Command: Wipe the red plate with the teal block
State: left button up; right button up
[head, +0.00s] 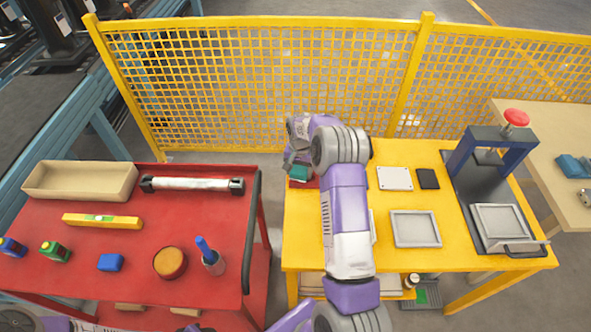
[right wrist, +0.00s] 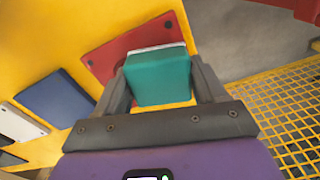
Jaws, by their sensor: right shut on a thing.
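The teal block (right wrist: 158,78) sits between the two fingers of my right gripper (right wrist: 160,85), which is shut on it. A pale strip shows along the block's far edge. In the head view the teal block (head: 297,170) shows at the left side of the yellow table, beside my right arm. The red plate (right wrist: 105,58) lies under and behind the block in the right wrist view. Only a small part of the red plate (head: 306,184) shows in the head view. I cannot tell whether block and plate touch. My left gripper is not in view.
The yellow table (head: 455,253) also bears a white plate (head: 394,178), a black plate (head: 428,179), a grey tray (head: 415,229) and a press (head: 482,160). A blue plate (right wrist: 55,99) lies near the red one. A yellow mesh fence (head: 270,80) stands behind. A red cart (head: 205,215) stands left.

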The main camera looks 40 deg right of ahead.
jog(key=shift+s+d, duration=1)
jog(key=shift+d, duration=0.2)
jog(key=shift+s+d, duration=1)
jog(key=shift+d, duration=0.15)
jog(key=shift+w+a+f, duration=0.1)
jog(key=shift+w+a, duration=0.55)
jog(key=shift+a, duration=0.15)
jog(key=shift+w+a, duration=0.6)
jog(key=shift+a, duration=0.2)
jog(key=shift+w+a, duration=1.2)
jog(key=shift+a, duration=0.2)
jog(key=shift+d+r+p, duration=0.1)
jog(key=shift+r+p, duration=2.05)
jog(key=shift+r, duration=1)
